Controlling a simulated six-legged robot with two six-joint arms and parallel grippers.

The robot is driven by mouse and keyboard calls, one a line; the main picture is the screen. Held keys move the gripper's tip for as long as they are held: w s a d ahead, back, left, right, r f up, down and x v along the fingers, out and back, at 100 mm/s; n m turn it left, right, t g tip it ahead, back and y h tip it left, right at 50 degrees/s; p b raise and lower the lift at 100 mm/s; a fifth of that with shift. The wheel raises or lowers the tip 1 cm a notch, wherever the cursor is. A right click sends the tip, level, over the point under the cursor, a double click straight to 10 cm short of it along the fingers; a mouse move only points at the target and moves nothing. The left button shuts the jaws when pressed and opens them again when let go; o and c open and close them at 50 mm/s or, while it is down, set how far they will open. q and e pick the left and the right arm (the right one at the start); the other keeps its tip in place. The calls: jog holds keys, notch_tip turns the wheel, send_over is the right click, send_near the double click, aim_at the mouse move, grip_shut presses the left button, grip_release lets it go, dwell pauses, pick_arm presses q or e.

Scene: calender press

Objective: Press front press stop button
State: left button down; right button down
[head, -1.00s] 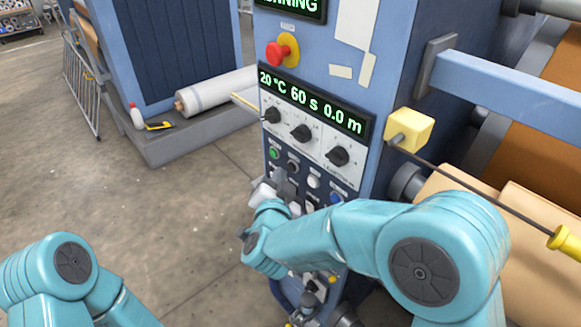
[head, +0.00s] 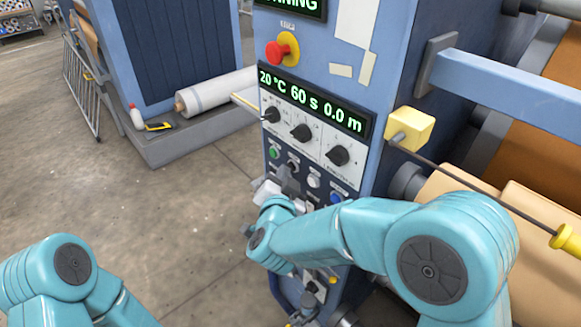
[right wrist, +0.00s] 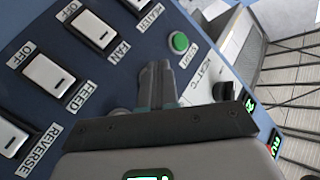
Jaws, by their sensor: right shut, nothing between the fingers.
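The blue control panel of the press (head: 320,190) carries a row of small buttons below three black knobs. The row has a green button (head: 274,153), a dark button (head: 293,164), a white one (head: 314,181) and a blue one (head: 336,198). I cannot read their labels. My right gripper (head: 287,176) is shut and empty, its tips just below the dark button; I cannot tell if they touch it. In the right wrist view the shut fingers (right wrist: 156,78) point at the panel, below and left of the green button (right wrist: 180,42). They hide the panel behind them. My left gripper is out of view.
A red mushroom button on a yellow base (head: 283,49) sits above the lit display (head: 311,100). A yellow block (head: 410,128) with a rod sticks out at the right. White rocker switches (right wrist: 96,29) line the panel's left side in the wrist view. Open floor lies left.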

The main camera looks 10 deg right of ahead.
jog(key=shift+w+d, duration=0.1)
dwell(0.5)
jog(key=shift+s+a, duration=0.5)
jog(key=shift+a, duration=0.15)
jog(key=s+a, duration=0.1)
jog(key=a, duration=0.1)
jog(key=s+a, duration=0.2)
dwell(1.0)
